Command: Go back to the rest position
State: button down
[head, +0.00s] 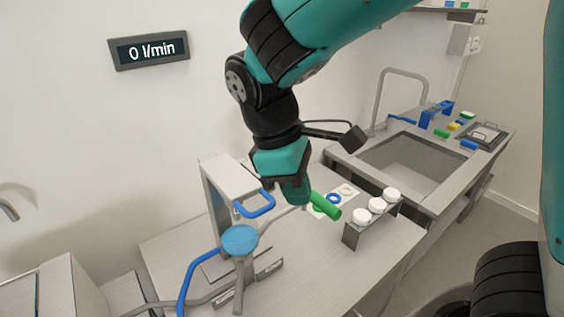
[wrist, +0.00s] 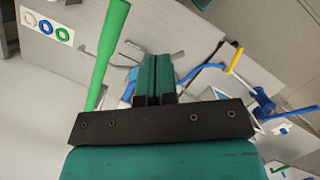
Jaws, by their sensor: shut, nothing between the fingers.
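My gripper (head: 296,192) hangs down over the worktop in the head view, at the end of my teal and black arm. In the wrist view its two teal fingers (wrist: 153,76) lie side by side, shut with nothing between them. A green stick-like piece (head: 325,206) is just right of the gripper in the head view. It also shows left of the fingers in the wrist view (wrist: 108,50), apart from them. I cannot tell what supports it.
A grey stand with a blue loop handle (head: 256,204) and a light-blue funnel-like cup (head: 240,240) is left of my gripper. White round pieces (head: 377,205) sit on a small rack at right. A sink (head: 405,165) lies behind. Worktop (head: 330,265) in front is clear.

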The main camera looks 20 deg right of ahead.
jog(key=s+a+v, duration=0.1)
jog(key=v, duration=0.5)
jog(key=s+f+m+t+y+b, duration=0.1)
jog(key=s+f+y+b, duration=0.2)
jog(key=s+f+b, duration=0.2)
jog(key=s+f+m+t+y+b, duration=0.1)
jog(key=s+f+y+b, duration=0.3)
jog(key=f+b, duration=0.4)
notch_tip(320, 180, down, 3)
jog(key=shift+s+f+m, duration=0.1)
jog(key=shift+s+m, duration=0.55)
jog(key=shift+m, duration=0.15)
jog(key=c, duration=1.8)
grip_release()
jog(key=shift+c, duration=0.2)
